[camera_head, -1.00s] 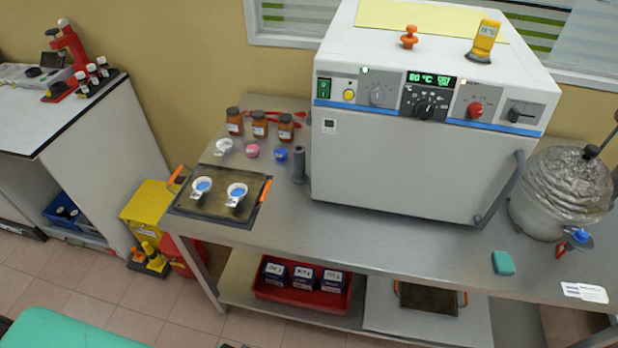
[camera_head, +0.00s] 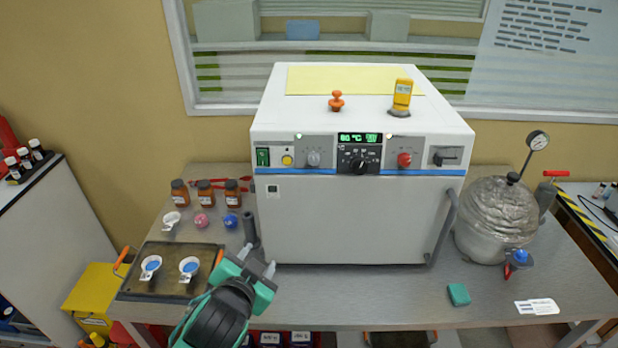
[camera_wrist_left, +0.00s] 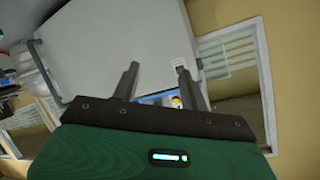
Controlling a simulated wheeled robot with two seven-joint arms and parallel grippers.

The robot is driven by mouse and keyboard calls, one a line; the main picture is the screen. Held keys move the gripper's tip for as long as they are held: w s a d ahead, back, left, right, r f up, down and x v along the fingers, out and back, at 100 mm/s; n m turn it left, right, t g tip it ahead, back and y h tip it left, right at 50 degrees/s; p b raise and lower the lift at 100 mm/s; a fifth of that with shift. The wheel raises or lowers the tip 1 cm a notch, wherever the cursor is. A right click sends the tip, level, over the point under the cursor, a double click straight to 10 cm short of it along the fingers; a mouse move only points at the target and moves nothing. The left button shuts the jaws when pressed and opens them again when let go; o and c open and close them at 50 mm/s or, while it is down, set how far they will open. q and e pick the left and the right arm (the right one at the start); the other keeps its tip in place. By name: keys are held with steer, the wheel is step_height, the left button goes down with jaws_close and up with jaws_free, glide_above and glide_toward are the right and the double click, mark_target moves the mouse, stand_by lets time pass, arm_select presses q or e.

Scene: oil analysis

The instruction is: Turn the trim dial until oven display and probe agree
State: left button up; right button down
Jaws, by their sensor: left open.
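The white oven (camera_head: 345,215) stands on the steel bench with a green-lit display (camera_head: 358,138), which seems to read 80 °C. Its front panel has a grey knob (camera_head: 313,158), a black dial (camera_head: 360,162) and a red knob (camera_head: 404,160). I cannot tell which is the trim dial. A yellow handheld meter (camera_head: 403,92), likely the probe readout, stands on top; its reading is too small. My left gripper (camera_head: 257,259) is open and empty, low by the oven's front left corner, apart from the knobs. The wrist view shows its spread fingers (camera_wrist_left: 158,72) before the oven (camera_wrist_left: 110,45).
A tray (camera_head: 150,292) with two small cups lies left of the oven; brown bottles (camera_head: 205,193) stand behind. A teal block (camera_head: 458,294) lies in front. An orange knob (camera_head: 337,100) is on the oven top.

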mark_target(312, 162)
arm_select(q)
steer(key=w+d+r+m+t+h, duration=0.4)
steer(key=d+r, duration=0.3)
steer(key=r, duration=0.4)
steer(key=shift+m+y, duration=0.3)
steer(key=shift+y, duration=0.3)
steer(key=p+x, duration=0.2)
steer(key=x, duration=0.4)
steer(key=p+x, duration=0.2)
steer(key=x, duration=0.4)
steer(key=shift+w+a+r+p, duration=0.1)
steer(key=shift+w+p, duration=0.2)
steer(key=shift+w, duration=0.65)
steer(key=shift+c, duration=0.4)
